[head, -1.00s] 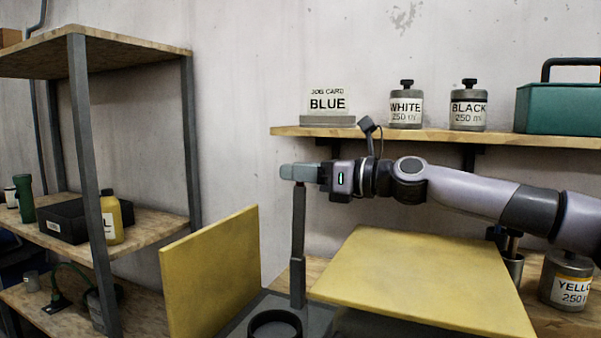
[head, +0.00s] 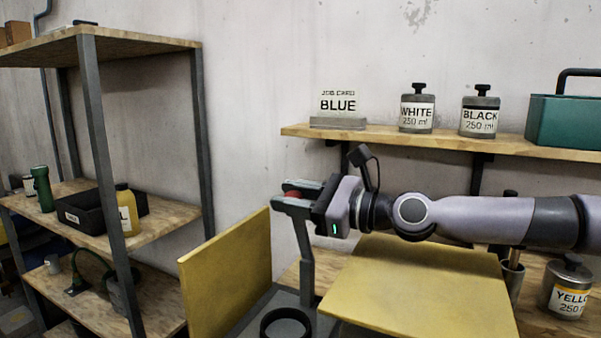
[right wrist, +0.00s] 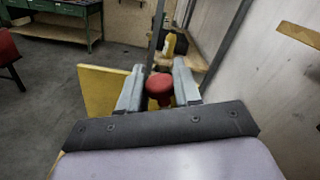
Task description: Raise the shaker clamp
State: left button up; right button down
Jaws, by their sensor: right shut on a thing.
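A dark grey post (head: 306,262), which looks like the clamp's upright, rises from the grey shaker base beside a dark ring (head: 286,325). A red knob (head: 293,194) is at the post's top end. It also shows in the right wrist view (right wrist: 159,86). My right gripper (head: 297,193) reaches in from the right, its two grey fingers shut on the red knob, one on each side. The same fingers show in the right wrist view (right wrist: 158,88). The post leans slightly in the head view. My left gripper is not in view.
A yellow panel (head: 228,275) stands left of the post; another yellow panel (head: 420,285) lies under my right forearm. A wall shelf (head: 400,136) holds a "BLUE" job card (head: 338,105) and cans. A yellow-labelled can (head: 568,288) stands at right. Shelving (head: 95,120) is at left.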

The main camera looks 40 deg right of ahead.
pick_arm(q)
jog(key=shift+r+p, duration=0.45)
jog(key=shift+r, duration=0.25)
pick_arm(e)
jog(key=shift+s+a+f+n, duration=0.2)
jog(key=shift+a+f+n, duration=0.05)
jog(key=shift+a+n, duration=0.2)
jog(key=shift+s+a+f+n, duration=0.25)
jog(key=shift+a+n, duration=0.1)
jog(key=shift+a, duration=0.1)
jog(key=c, duration=0.8)
grip_release()
jog(key=shift+c, duration=0.2)
